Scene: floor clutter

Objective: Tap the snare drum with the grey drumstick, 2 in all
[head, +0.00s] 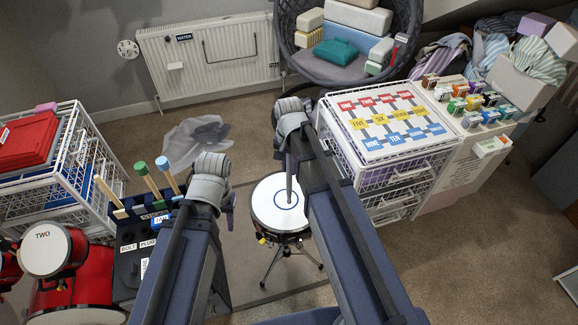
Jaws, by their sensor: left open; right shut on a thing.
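The snare drum (267,212) stands on a tripod stand in the middle of the floor, its white head facing up with a blue ring on it. My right gripper (289,157) is above the drum, shut on the grey drumstick (289,184). The stick points down and its lower end shows over the blue ring. I cannot tell whether the tip touches the head. My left gripper (230,197) is open, left of the drum and apart from it. My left wrist partly hides its fingers.
A dark holder (128,258) with green-topped, blue-topped and pale sticks stands left of my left arm. Red drums (75,280) are at lower left. White wire drawer units (395,190) stand right of the drum. A hanging chair (345,65) and radiator are behind; carpet between is mostly clear.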

